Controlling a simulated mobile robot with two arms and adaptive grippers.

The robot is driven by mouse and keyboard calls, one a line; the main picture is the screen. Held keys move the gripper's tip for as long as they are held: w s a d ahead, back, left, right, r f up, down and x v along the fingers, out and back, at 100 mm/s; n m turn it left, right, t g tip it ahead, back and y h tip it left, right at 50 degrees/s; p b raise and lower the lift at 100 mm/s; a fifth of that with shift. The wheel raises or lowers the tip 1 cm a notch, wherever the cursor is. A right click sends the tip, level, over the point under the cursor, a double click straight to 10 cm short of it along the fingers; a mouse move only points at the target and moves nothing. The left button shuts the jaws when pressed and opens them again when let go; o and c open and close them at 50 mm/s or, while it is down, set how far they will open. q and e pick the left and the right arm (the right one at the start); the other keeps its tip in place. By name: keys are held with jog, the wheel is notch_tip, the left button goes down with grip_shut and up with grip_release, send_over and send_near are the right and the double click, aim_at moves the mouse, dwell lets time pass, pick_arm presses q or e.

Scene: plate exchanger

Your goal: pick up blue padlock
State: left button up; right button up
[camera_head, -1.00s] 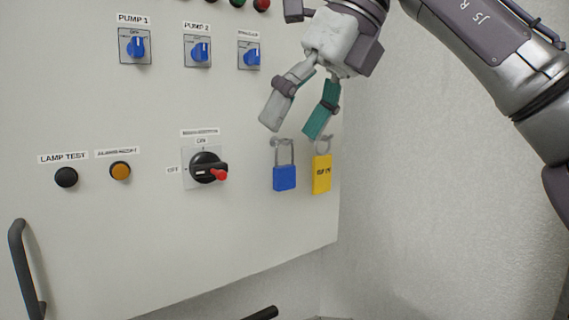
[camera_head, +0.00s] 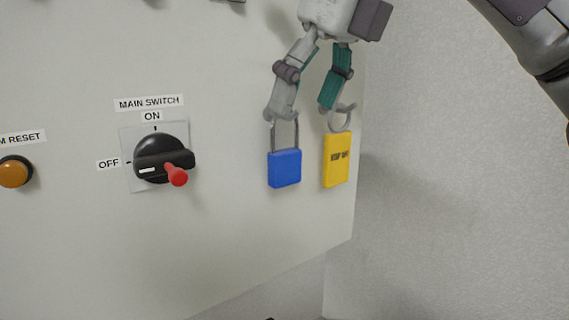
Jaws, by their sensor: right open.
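The blue padlock (camera_head: 285,168) hangs by its grey shackle on the cabinet front, right of the main switch. The top of its shackle is partly hidden behind a finger of my right gripper. My right gripper (camera_head: 304,112) is open and empty, pointing down just above the padlock. Its left finger overlaps the top of the blue padlock's shackle in the picture; I cannot tell whether they touch. My left gripper is not in view.
A yellow tag (camera_head: 337,160) hangs from a hook close to the right of the blue padlock. The black main switch (camera_head: 163,159) with a red piece sticks out at the left. The cabinet front (camera_head: 230,250) is bare below. A grey wall (camera_head: 450,200) stands at right.

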aim_at(285, 150)
jog(key=shift+w+a+f, duration=0.15)
jog(key=shift+w+f, duration=0.35)
jog(key=shift+f, duration=0.1)
jog(key=shift+w+a+f, duration=0.15)
jog(key=shift+w+f, duration=0.3)
jog(key=shift+f, duration=0.1)
jog(key=f, duration=0.1)
jog(key=a+f+p, duration=0.1)
jog(key=f+p, duration=0.1)
jog(key=shift+a, duration=0.3)
jog(key=shift+a+f, duration=0.1)
jog(key=shift+f, duration=0.2)
jog(key=shift+w+f, duration=0.25)
jog(key=shift+s, duration=0.15)
jog(key=c, duration=1.3)
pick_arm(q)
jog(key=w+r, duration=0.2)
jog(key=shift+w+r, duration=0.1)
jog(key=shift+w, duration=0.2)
